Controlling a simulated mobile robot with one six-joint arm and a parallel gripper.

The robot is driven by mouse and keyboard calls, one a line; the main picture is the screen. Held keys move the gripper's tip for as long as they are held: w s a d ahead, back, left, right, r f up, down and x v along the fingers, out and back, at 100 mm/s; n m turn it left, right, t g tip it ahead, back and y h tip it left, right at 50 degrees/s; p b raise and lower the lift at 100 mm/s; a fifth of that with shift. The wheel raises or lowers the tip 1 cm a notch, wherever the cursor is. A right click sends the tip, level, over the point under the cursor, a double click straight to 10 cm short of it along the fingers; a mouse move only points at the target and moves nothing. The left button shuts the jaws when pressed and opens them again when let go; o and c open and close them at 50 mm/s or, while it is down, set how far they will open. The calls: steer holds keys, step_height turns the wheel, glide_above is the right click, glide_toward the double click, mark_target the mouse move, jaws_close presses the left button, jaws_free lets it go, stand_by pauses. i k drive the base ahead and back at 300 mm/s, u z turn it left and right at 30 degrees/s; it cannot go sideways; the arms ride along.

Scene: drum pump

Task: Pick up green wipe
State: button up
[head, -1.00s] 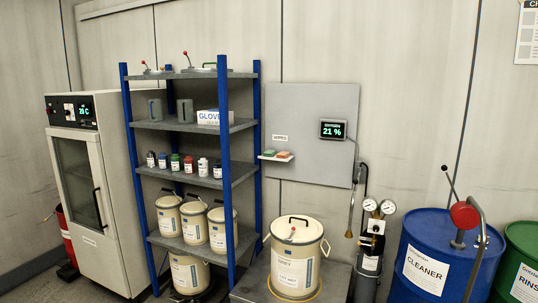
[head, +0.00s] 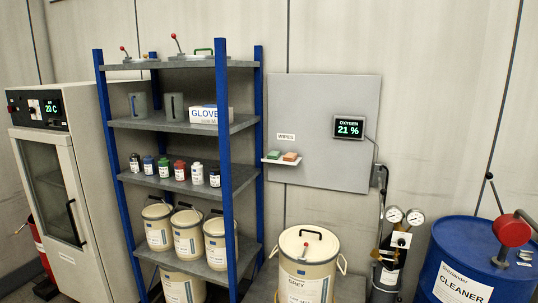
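The green wipe (head: 273,155) lies on a small white shelf (head: 282,162) fixed to a grey wall panel, under a label reading "WIPES". An orange-red wipe (head: 290,156) lies just to its right on the same shelf. Both look like small flat blocks at this distance. My gripper is not in the head view, so its place relative to the wipe does not show.
A blue-posted shelf rack (head: 222,150) stands just left of the wipes. A cream drum (head: 308,262) stands below them. A regulator with gauges (head: 397,240) and a blue cleaner drum (head: 455,265) stand to the right. The wall panel (head: 330,100) around the wipes is mostly bare.

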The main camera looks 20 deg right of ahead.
mark_target(272, 155)
steer(key=u, duration=0.1)
steer(key=i, duration=0.9)
steer(key=u, duration=0.35)
